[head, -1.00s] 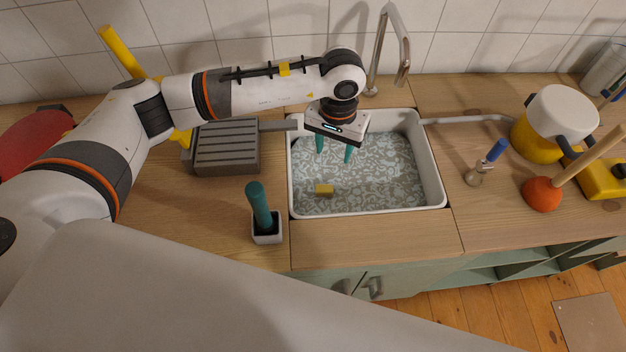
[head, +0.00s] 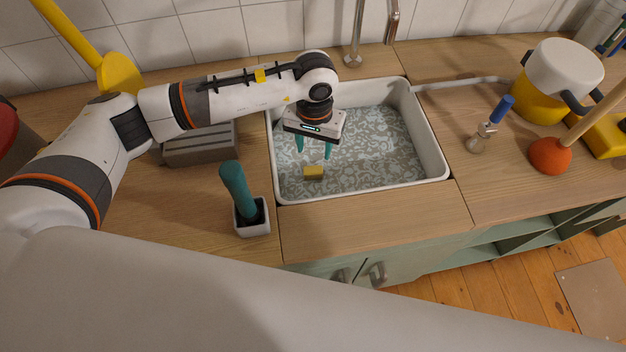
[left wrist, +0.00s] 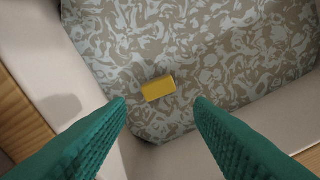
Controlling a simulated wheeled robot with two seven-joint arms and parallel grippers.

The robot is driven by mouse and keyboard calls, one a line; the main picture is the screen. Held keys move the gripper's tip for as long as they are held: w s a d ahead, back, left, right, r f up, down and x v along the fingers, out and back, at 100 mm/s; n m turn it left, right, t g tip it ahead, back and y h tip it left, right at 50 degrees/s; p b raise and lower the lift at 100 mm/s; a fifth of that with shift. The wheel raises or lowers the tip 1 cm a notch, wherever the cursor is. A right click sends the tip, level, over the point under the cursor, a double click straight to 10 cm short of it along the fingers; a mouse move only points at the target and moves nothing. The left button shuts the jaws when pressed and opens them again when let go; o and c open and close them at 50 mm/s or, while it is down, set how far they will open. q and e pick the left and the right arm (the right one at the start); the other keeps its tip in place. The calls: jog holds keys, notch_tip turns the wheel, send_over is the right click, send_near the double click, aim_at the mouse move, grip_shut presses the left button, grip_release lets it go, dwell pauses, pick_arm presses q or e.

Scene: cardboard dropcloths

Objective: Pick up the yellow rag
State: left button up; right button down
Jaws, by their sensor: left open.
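The yellow rag (head: 313,172) is a small yellow block-like piece lying on the patterned grey floor of the white sink (head: 366,190), toward its front left. It also shows in the left wrist view (left wrist: 158,88), just beyond and between the two green fingers. My left gripper (head: 314,153) hangs over the sink above and slightly behind the rag in the head view. Its two teal fingers are apart and empty, and do not touch the rag. My right gripper is out of the frames.
A teal-handled brush in a white holder (head: 252,217) stands left of the sink front. A grey slatted rack (head: 200,148) is at the left. A faucet (head: 353,50) rises behind.

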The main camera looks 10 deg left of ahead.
pick_arm(q)
send_over(313, 169)
notch_tip(313, 169, down, 4)
jog(key=shift+d+f+p, duration=0.1)
jog(key=shift+f+p, duration=0.1)
jog(key=shift+p, duration=0.25)
notch_tip(313, 169, down, 4)
jog(key=shift+f+p, duration=0.1)
jog(key=shift+p, duration=0.75)
jog(key=shift+f, duration=0.6)
grip_shut()
